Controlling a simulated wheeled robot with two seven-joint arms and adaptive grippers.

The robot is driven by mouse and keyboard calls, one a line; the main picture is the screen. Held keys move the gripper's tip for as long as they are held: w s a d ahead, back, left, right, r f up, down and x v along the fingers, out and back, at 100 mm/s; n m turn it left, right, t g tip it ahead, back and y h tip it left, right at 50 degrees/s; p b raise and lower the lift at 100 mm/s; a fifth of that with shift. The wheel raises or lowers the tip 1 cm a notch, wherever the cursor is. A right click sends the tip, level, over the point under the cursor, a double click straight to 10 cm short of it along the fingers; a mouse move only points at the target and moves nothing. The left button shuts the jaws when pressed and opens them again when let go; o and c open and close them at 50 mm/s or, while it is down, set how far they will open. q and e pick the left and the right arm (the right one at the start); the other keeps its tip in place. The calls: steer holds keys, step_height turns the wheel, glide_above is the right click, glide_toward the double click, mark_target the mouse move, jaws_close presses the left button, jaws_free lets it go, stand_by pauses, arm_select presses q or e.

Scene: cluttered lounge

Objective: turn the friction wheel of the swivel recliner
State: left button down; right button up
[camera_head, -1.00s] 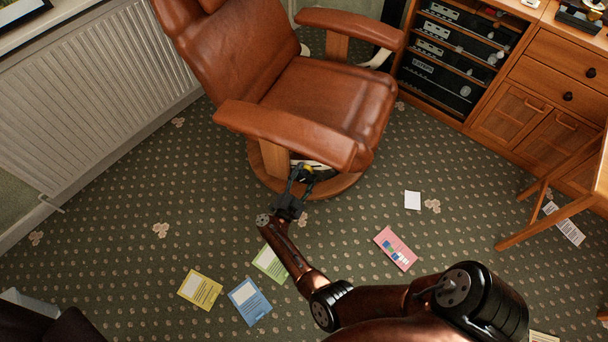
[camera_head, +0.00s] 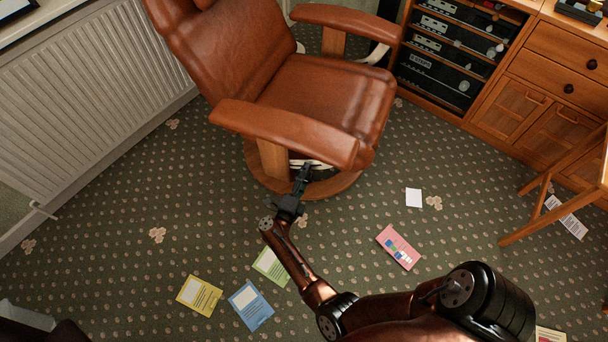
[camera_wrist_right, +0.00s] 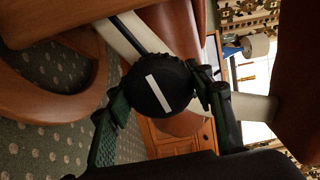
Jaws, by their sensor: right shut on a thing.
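The brown leather swivel recliner (camera_head: 310,95) stands on a round wooden base (camera_head: 340,186) at the top middle of the head view. Its friction wheel (camera_wrist_right: 158,90) shows in the right wrist view as a black round knob with a white bar across its face, tilted from upright. My right gripper (camera_head: 301,178) reaches under the near armrest (camera_head: 285,130). In the right wrist view its two fingers (camera_wrist_right: 160,98) are shut on the wheel, one on each side. In the head view the wheel is hidden by the gripper and armrest. My left gripper is not in view.
Yellow (camera_head: 199,295), blue (camera_head: 250,305), green (camera_head: 271,266) and pink (camera_head: 398,247) cards and a white paper (camera_head: 413,198) lie on the carpet. A radiator (camera_head: 95,90) is at left. A wooden cabinet with stereo units (camera_head: 440,65) is at upper right.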

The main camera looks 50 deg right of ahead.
steer(key=shift+f, duration=0.15)
steer(key=shift+m, duration=0.5)
steer(key=o, duration=1.2)
